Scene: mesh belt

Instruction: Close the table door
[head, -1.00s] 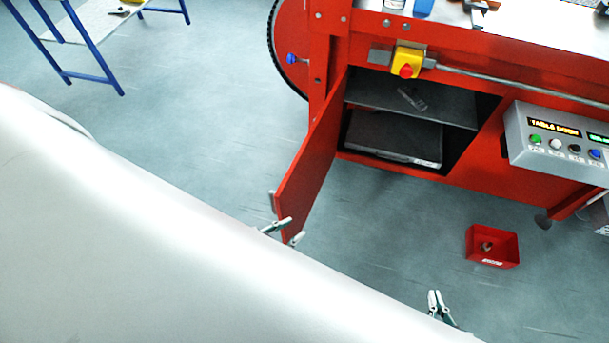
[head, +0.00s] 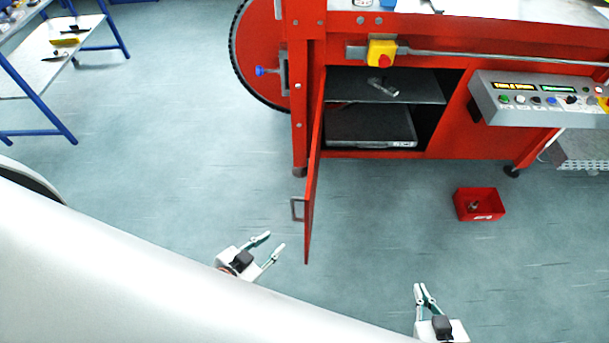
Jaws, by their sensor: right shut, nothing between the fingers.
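The red table door (head: 313,190) stands open on the red machine table (head: 470,150), swung out towards me from the left side of the cabinet opening. A grey handle (head: 297,209) sits on its outer left face, near the free edge. My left gripper (head: 272,246) is open and empty, left of the door's free edge and apart from it. My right gripper (head: 424,288) is shut and empty, well to the right of the door, over the floor. The cabinet's dark shelf (head: 410,90) and a grey case (head: 370,127) show inside.
A red bin (head: 479,204) lies on the floor at the right. A control panel (head: 540,98) and a yellow box with a red button (head: 382,53) are on the machine. A blue-legged table (head: 75,55) stands at upper left.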

